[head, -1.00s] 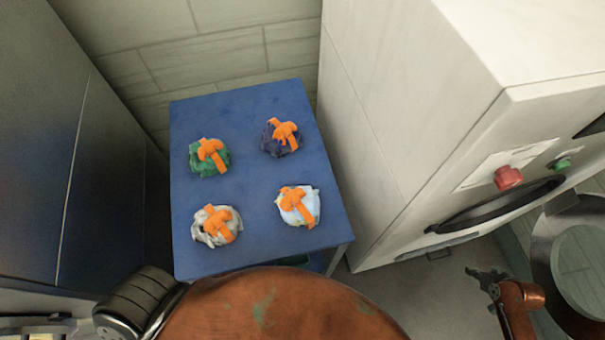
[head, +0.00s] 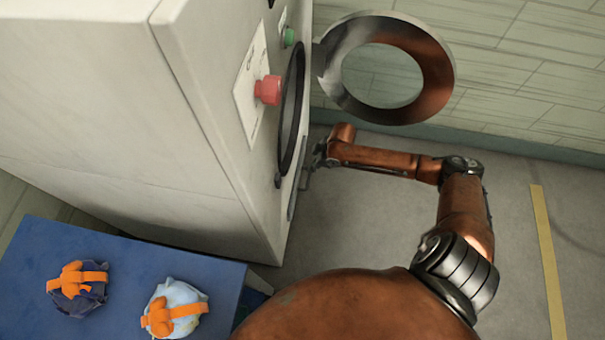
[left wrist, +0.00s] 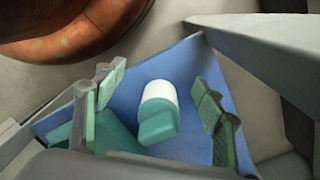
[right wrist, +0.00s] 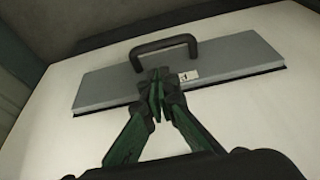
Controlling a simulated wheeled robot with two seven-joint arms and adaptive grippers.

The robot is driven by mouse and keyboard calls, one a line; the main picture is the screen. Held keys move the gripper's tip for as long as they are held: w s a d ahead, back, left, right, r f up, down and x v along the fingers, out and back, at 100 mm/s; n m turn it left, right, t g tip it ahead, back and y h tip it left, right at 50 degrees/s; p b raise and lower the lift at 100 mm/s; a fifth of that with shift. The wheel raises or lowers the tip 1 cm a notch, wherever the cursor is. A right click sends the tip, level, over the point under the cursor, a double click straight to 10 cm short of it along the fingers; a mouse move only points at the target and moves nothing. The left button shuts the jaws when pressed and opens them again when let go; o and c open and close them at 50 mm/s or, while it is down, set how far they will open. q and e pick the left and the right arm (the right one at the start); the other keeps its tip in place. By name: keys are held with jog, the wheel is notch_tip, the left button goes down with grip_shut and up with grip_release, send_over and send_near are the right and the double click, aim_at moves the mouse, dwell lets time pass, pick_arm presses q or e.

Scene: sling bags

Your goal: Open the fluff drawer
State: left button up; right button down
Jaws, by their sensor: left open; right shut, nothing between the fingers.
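The fluff drawer (right wrist: 100,88) is a grey panel with a black arched handle (right wrist: 165,42) and a small white label, low on the white machine's front. In the head view its edge-on front (head: 298,190) is a thin grey strip. My right gripper (right wrist: 160,76) is shut and empty. Its fingertips are in front of the panel beside the handle's near end; I cannot tell whether they touch. It also shows in the head view (head: 316,163) beside the machine's lower front. My left gripper (left wrist: 158,103) shows only in the left wrist view, open and empty.
The white machine (head: 110,130) has a red button (head: 268,90) and an open round door (head: 437,75). A blue table (head: 30,260) holds tied bundles. A white-and-teal object (left wrist: 157,112) lies over a blue surface beyond my left fingers.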

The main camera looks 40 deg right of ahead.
jog(key=b+x, duration=0.2)
jog(key=x, duration=0.2)
jog(key=shift+f, duration=0.4)
pick_arm(q)
notch_tip(320, 180, up, 6)
jog(key=w+d+t+b, duration=0.1)
jog(key=w+d, duration=0.1)
jog(key=shift+w+d+r+h+b, duration=0.25)
jog(key=shift+w+d+h+b, duration=0.05)
jog(key=shift+w+d+h, duration=0.1)
pick_arm(e)
jog(key=x, duration=0.2)
jog(key=shift+w+a+f, duration=0.2)
jog(key=shift+f, duration=0.05)
pick_arm(q)
jog(key=shift+a, duration=0.1)
pick_arm(e)
jog(key=shift+d, duration=0.1)
